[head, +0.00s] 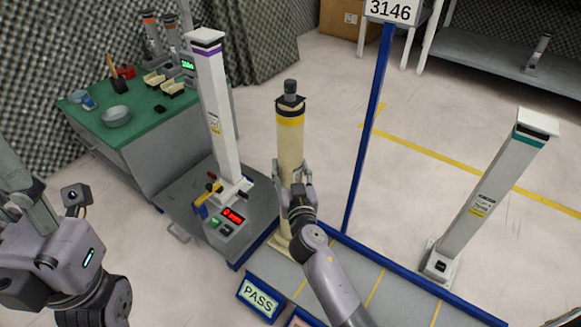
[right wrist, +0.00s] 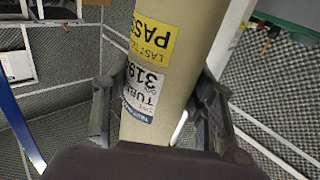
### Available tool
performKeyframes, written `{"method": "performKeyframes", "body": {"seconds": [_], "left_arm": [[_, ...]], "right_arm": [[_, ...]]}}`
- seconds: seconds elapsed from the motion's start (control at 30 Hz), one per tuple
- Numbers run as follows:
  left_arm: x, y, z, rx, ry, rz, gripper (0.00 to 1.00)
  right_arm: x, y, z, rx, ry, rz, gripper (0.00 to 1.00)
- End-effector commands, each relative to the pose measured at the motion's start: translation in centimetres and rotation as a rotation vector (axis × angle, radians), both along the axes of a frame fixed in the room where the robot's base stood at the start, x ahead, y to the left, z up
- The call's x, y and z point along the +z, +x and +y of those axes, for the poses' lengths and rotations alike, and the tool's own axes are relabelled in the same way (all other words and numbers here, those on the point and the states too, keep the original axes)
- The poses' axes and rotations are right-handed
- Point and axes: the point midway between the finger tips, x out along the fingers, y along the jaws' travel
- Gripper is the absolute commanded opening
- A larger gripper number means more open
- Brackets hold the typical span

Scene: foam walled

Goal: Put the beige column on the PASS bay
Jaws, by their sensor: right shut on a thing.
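The beige column (head: 289,150) is an upright cylinder with black and yellow bands and a dark cap. My right gripper (head: 293,185) is shut on its lower half, one finger on each side. The right wrist view shows the column (right wrist: 165,70) between the fingers, with a yellow PASS label and a white tag. The column's pale foot (head: 282,241) shows at the far left end of the blue-edged bay platform (head: 335,278); whether it rests there I cannot tell. The PASS sign (head: 258,298) fronts this left bay. Parts of my left arm show at left, but its fingers cannot be made out.
A blue post (head: 366,130) rises behind the bays. A white column with a teal band (head: 485,195) stands right. A green-topped table (head: 140,125) holds bowls and tools.

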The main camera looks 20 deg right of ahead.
Motion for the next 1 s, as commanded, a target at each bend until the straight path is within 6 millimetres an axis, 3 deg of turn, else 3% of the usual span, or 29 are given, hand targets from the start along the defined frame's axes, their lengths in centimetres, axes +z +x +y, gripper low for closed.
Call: {"method": "performKeyframes", "body": {"seconds": [0.33,0.37,0.4,0.63,1.0], "left_arm": [[0.01,-0.01,-0.04,0.001,0.001,-0.006,0.40],[0.21,-0.02,-0.05,0.000,0.002,-0.008,0.40],[0.22,-0.01,-0.05,0.000,0.002,-0.007,0.40],[0.18,0.00,-0.06,0.001,0.001,-0.006,0.40],[0.57,-0.11,-0.03,-0.001,0.000,-0.009,0.40]], "right_arm": [[0.34,0.13,0.05,0.002,0.000,-0.012,0.00],[-0.08,0.02,0.01,0.000,0.001,-0.001,0.53],[-0.06,0.02,0.00,0.000,0.001,-0.001,0.56],[-0.07,0.01,0.01,0.000,0.000,-0.001,0.71],[0.28,0.01,0.01,0.000,-0.001,-0.001,0.72]]}}
